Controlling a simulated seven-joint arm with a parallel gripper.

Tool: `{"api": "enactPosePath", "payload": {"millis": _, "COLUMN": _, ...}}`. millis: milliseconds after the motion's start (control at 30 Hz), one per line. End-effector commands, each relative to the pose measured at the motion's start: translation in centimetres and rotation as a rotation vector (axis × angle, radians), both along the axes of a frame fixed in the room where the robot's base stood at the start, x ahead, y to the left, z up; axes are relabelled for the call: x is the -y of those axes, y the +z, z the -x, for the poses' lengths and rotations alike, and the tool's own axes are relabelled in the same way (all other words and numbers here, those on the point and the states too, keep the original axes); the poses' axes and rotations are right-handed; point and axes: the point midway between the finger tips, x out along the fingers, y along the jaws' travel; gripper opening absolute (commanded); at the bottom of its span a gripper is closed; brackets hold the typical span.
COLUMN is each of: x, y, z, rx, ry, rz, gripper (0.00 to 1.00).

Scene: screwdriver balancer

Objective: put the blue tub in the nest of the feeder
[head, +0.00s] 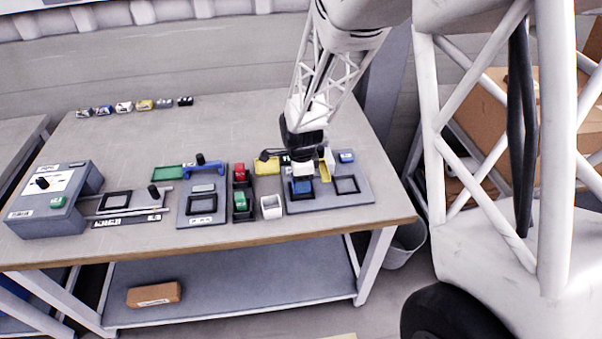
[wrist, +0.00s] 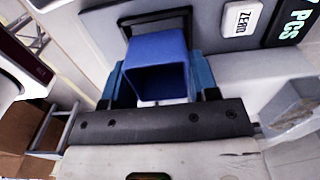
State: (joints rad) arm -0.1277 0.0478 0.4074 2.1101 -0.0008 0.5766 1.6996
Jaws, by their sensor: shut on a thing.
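The blue tub (head: 302,187) is between the fingers of my gripper (head: 303,180), over the left part of the right-hand grey panel (head: 330,199). In the wrist view, the tub (wrist: 158,52) sits between the two blue fingers of my gripper (wrist: 160,78), its open mouth towards the camera. A black square frame (wrist: 140,18) shows just beyond the tub, partly hidden by it. I cannot tell whether the tub touches the frame. The panel has another empty black frame (head: 346,185) at its right. No readable label tells me which station is the feeder.
A white tub (head: 271,207) and a rack with red and green tubs (head: 240,203) stand close on the left. A yellow tub (head: 267,166) is behind. Further left are a panel with a blue handle (head: 203,170) and a grey machine (head: 52,205).

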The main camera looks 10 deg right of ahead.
Motion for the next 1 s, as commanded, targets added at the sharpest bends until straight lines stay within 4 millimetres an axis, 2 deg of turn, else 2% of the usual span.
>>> {"api": "enactPosePath", "payload": {"millis": 300, "x": 0.0, "y": -1.2, "z": 0.0, "rx": 0.001, "ry": 0.0, "rz": 0.0, "gripper": 0.32}}
{"api": "enactPosePath", "payload": {"millis": 667, "x": 0.0, "y": -1.3, "z": 0.0, "rx": 0.001, "ry": 0.0, "rz": 0.0, "gripper": 0.32}}
{"api": "enactPosePath", "payload": {"millis": 700, "x": 0.0, "y": -1.3, "z": 0.0, "rx": 0.001, "ry": 0.0, "rz": 0.0, "gripper": 0.57}}
{"api": "enactPosePath", "payload": {"millis": 867, "x": 0.0, "y": -1.3, "z": 0.0, "rx": 0.001, "ry": 0.0, "rz": 0.0, "gripper": 0.82}}
{"api": "enactPosePath", "payload": {"millis": 1000, "x": 0.0, "y": -1.3, "z": 0.0, "rx": 0.001, "ry": 0.0, "rz": 0.0, "gripper": 0.84}}
